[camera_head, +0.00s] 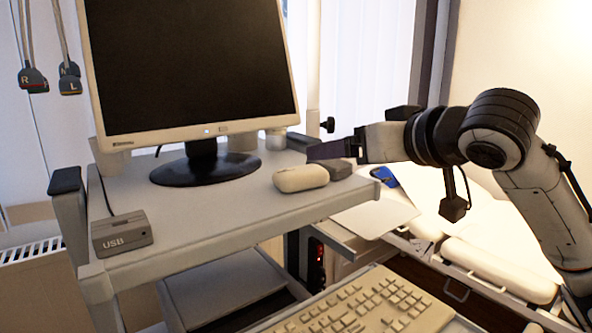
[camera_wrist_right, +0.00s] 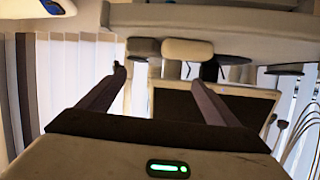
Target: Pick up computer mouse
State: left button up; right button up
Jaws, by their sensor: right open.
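The cream computer mouse (camera_head: 301,178) lies on the grey cart top, near its front right edge, in the head view. In the right wrist view, which looks upside down, the mouse (camera_wrist_right: 188,48) shows beyond the fingertips, closer to the right finger. My right gripper (camera_head: 312,151) comes in from the right, just above and behind the mouse. It also shows in the wrist view (camera_wrist_right: 158,75), with its two fingers wide apart and nothing between them. My left gripper is not in view.
A small dark grey block (camera_head: 338,169) sits right beside the mouse, under the gripper. A monitor (camera_head: 190,65) on a round black base (camera_head: 205,170) stands behind. A USB box (camera_head: 122,234) sits at front left. A keyboard (camera_head: 365,305) lies lower. The cart top's front middle is clear.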

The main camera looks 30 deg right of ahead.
send_near(308, 177)
jog(key=shift+n+g, duration=0.3)
jog(key=x, duration=0.9)
jog(key=shift+w+r+p, duration=0.2)
jog(key=shift+w+p, duration=0.05)
jog(key=shift+p, duration=0.15)
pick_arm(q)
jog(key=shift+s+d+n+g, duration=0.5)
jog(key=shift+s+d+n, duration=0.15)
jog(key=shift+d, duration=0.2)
pick_arm(e)
jog(key=c, duration=0.7)
